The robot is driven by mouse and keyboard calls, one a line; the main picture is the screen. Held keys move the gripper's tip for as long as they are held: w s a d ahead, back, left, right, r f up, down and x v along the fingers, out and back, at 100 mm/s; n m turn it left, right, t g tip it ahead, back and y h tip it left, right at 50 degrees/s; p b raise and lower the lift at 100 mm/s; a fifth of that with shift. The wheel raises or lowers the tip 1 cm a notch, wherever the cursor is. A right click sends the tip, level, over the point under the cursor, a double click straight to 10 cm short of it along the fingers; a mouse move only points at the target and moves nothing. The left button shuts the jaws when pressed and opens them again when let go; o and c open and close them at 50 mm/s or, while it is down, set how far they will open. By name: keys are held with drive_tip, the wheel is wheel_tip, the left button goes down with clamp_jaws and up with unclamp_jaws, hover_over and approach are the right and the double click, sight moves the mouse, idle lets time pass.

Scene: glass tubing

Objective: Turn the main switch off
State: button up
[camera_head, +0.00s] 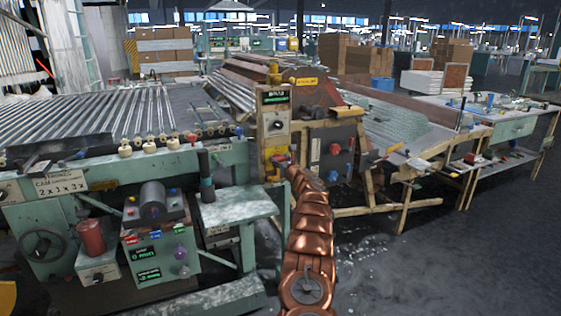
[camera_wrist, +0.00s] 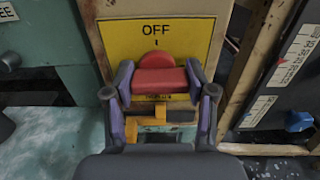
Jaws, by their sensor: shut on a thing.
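The main switch is a red handle (camera_wrist: 160,80) on a yellow plate (camera_wrist: 190,32) with "OFF" printed above it. Its bar lies level across the plate, with a rounded red part above it. My gripper (camera_wrist: 160,76) has one purple finger on each side of the red bar and is shut on it. An orange part shows below the bar, and the lettering under it is mostly hidden. In the head view, my copper arm reaches the yellow lower part of the switch post (camera_head: 275,133), and the handle is largely hidden there.
A green machine with a control box (camera_head: 160,250) stands to the left. A dark panel with red and blue knobs (camera_head: 333,150) is close on the right; a blue knob (camera_wrist: 298,121) also shows in the wrist view. Open floor lies to the right.

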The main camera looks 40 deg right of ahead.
drive_tip(key=shift+f, duration=0.1)
drive_tip(key=shift+f+n+b, duration=0.1)
drive_tip(key=shift+n+b, duration=0.75)
drive_tip(key=shift+n, duration=0.15)
drive_tip(key=n+b, duration=0.2)
drive_tip(key=n, duration=0.1)
drive_tip(key=shift+n, duration=0.3)
drive_tip(key=n+b, duration=0.2)
drive_tip(key=n, duration=0.1)
drive_tip(key=shift+n+b, duration=0.3)
drive_tip(key=n+b, duration=0.1)
drive_tip(key=n, duration=0.3)
drive_tip(key=shift+b, duration=0.35)
drive_tip(key=shift+a+r+n, duration=0.1)
drive_tip(key=shift+r+n, duration=0.1)
drive_tip(key=shift+n, duration=2)
